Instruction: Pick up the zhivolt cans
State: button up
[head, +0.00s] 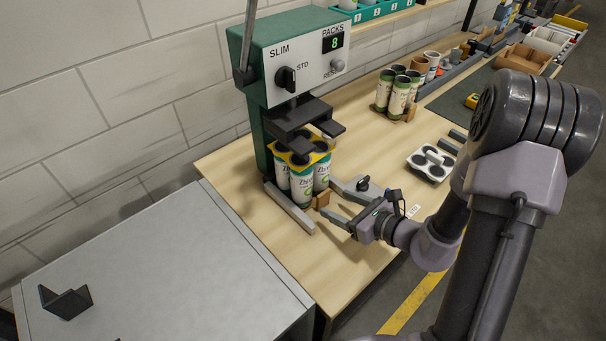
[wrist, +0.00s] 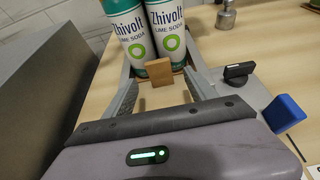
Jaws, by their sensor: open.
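The Zhivolt cans (head: 302,184) stand upright as a pack under the green press, white and teal with "Lime Soda" labels. A yellow carrier (head: 299,158) sits over their tops. Two of the cans (wrist: 127,30) show side by side in the wrist view, their tops cut off. My gripper (head: 338,205) is open and empty, in front of the pack and to its right, pointing toward it. In the wrist view its two fingers (wrist: 162,92) are spread, with a small wooden block (wrist: 159,72) between them against the cans' bases.
The press (head: 290,60) reads "PACKS 8" and has a lever at left. Metal rails (head: 290,209) flank the cans. Another group of cans (head: 396,92) and a grey carrier tray (head: 430,164) stand farther right. A grey cabinet (head: 170,270) is at left.

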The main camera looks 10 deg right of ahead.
aim_at(325, 198)
jog(key=b+x, duration=0.1)
jog(key=x, duration=0.3)
jog(key=shift+w+a+f, duration=0.1)
jog(key=shift+w+a, duration=0.1)
jog(key=shift+a, duration=0.05)
grip_shut()
